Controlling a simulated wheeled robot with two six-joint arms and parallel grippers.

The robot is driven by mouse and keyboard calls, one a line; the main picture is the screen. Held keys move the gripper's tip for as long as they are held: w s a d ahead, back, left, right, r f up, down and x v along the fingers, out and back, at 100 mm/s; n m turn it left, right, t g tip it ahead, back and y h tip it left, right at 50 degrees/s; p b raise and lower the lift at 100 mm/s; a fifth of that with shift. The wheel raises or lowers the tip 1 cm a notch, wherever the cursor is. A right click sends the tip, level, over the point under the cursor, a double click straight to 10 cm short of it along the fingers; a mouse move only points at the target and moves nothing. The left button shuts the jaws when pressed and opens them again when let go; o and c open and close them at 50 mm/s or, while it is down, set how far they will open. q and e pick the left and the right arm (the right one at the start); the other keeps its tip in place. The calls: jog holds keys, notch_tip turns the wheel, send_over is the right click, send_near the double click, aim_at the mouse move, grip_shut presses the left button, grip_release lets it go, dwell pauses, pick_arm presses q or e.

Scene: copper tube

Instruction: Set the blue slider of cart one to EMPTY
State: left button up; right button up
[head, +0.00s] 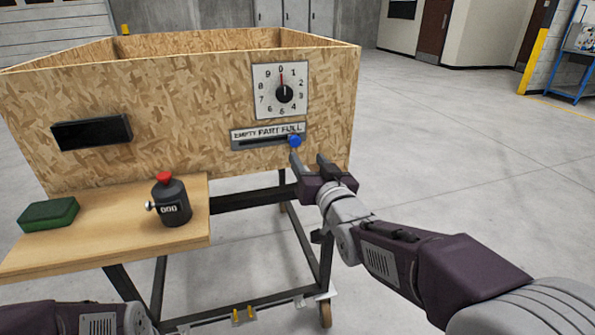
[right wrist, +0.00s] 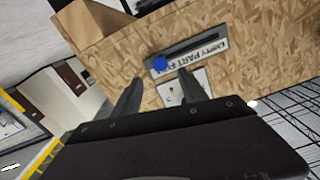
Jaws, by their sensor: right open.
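The blue slider knob (head: 295,141) sits at the right end of its slot, under the word FULL on the plate (head: 268,134) marked EMPTY, PART, FULL. The plate is on the front of the wooden cart box (head: 200,110). My right gripper (head: 308,160) is open just below and in front of the knob. In the right wrist view the knob (right wrist: 160,64) shows beyond the two fingertips, roughly between them; whether they touch it I cannot tell. Of my left arm only a part shows at the bottom left; its gripper is out of frame.
A numbered dial (head: 280,91) with a black knob is above the slider plate. A black handle-like block (head: 92,132) is at the left. A wooden shelf (head: 110,245) carries a green block (head: 49,214) and a dark canister (head: 171,202) with a red top. The floor at right is open.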

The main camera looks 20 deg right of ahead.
aim_at(296, 142)
jog(key=w, duration=0.9)
jog(key=shift+a+r, duration=0.1)
jog(key=shift+a, duration=0.1)
grip_shut()
dwell(1.2)
